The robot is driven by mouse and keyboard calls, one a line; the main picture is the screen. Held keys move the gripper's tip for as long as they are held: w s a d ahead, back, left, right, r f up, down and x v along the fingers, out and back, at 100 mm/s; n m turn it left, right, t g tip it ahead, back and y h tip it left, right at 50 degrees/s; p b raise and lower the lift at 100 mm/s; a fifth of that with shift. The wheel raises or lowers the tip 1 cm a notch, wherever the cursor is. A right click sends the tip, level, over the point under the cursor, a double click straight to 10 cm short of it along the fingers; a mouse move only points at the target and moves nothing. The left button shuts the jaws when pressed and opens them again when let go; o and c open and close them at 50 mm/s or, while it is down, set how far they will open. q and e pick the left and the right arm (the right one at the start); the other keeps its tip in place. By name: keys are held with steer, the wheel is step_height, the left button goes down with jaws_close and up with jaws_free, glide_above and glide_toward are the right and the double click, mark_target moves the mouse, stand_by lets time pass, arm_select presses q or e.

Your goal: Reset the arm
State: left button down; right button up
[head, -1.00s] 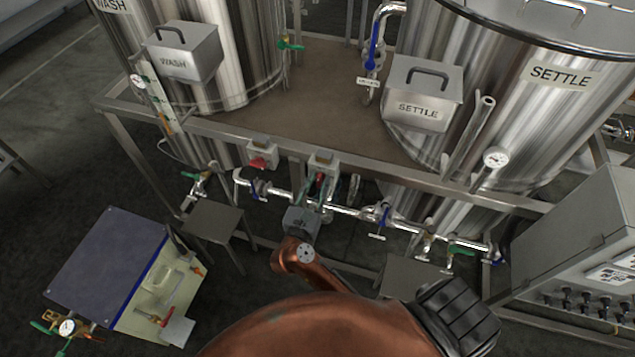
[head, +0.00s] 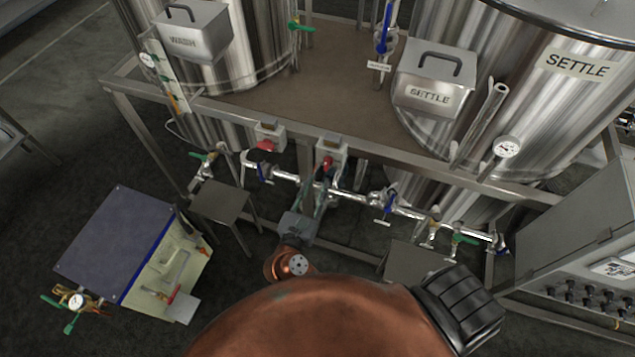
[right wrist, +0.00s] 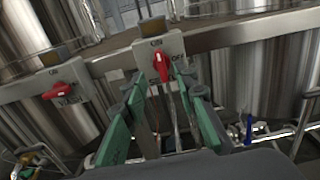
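My right gripper (head: 318,190) shows in the head view below the right-hand switch box (head: 332,148), with its arm coming up from the bottom. In the right wrist view its two green-padded fingers (right wrist: 166,98) are spread apart with nothing held between them. The red knob (right wrist: 161,67) of that switch box stands beyond the fingertips, apart from them. It is roughly upright, near an "ON" label above and an "OFF" label to its right. My left gripper is not in view.
A second switch box with a red knob (head: 265,146) sits to the left on the steel frame. A pipe with valves (head: 345,196) runs below. WASH and SETTLE tanks (head: 560,110) stand behind. A control cabinet (head: 575,235) is at right, a blue-topped unit (head: 115,240) at left.

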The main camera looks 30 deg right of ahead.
stand_by(0.3)
steer(key=w+a+f+n+t+y, duration=0.2)
steer(key=w+f+n+t+y, duration=0.15)
steer(key=f+n, duration=0.75)
steer(key=w+a+f+n+t+y, duration=0.2)
steer(key=f+n+t+y, duration=0.25)
steer(key=f+n, duration=0.65)
steer(key=s+f+n+g+y, duration=0.35)
steer(key=f+n, duration=0.35)
steer(key=f, duration=0.3)
steer(key=s+f+n+g+y, duration=0.25)
steer(key=s+f+n, duration=0.35)
steer(key=f, duration=0.4)
steer(key=s+d+f+n+g+y, duration=0.1)
steer(key=s+d+f+n+g, duration=0.2)
steer(key=s+f, duration=0.55)
steer(key=s+d+f+n+g, duration=0.1)
steer(key=s+f+n+g, duration=0.25)
steer(key=s+f, duration=0.5)
steer(key=s+d+f+n+g, duration=0.2)
steer(key=s, duration=0.6)
steer(key=s+d+f+n+g+h, duration=0.1)
steer(key=s+d+f+n+g, duration=0.1)
steer(key=s, duration=0.6)
steer(key=s+d+f+n+g, duration=0.2)
steer(key=s+d+f, duration=0.2)
steer(key=s, duration=0.3)
steer(key=shift+s, duration=0.4)
